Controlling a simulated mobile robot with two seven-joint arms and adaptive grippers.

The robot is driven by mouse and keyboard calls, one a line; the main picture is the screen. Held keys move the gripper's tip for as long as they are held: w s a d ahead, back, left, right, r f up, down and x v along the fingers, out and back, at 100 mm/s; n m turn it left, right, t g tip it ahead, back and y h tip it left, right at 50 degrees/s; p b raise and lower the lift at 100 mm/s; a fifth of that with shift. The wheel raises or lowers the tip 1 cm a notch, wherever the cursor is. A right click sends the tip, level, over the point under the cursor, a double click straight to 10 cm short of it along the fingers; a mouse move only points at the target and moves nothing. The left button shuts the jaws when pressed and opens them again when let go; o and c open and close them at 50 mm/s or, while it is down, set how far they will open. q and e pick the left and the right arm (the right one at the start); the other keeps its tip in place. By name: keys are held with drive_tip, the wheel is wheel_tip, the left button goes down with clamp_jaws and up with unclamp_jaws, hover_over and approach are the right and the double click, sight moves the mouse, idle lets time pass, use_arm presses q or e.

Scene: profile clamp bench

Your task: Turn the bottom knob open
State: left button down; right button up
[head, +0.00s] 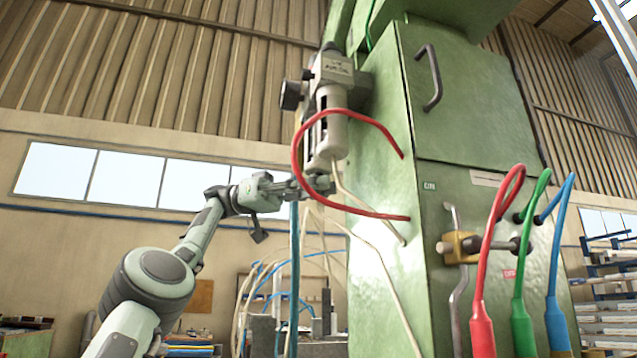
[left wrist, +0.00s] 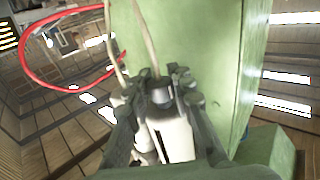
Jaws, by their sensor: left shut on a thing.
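The pneumatic unit (head: 333,72) is mounted on the left side of the green machine cabinet (head: 375,250), with a pale cylindrical bowl (head: 330,130) hanging below its grey head. The bottom knob is under the bowl and is mostly hidden by the fingers in the head view. The left wrist view shows it as a small dark round piece (left wrist: 160,97) at the end of the white bowl (left wrist: 178,138). My left gripper (head: 318,184) reaches in from the left and is shut on the bottom knob, with a finger on either side (left wrist: 160,115). My right gripper is not in view.
A red hose (head: 296,150) loops around the front of the bowl, close to my left gripper. Pale cables (head: 372,246) hang from below the unit. A dark side knob (head: 291,95) sticks out left of the unit. Open air lies left of the cabinet.

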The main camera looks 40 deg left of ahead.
use_arm(q)
drive_tip(key=c, duration=1.3)
unclamp_jaws()
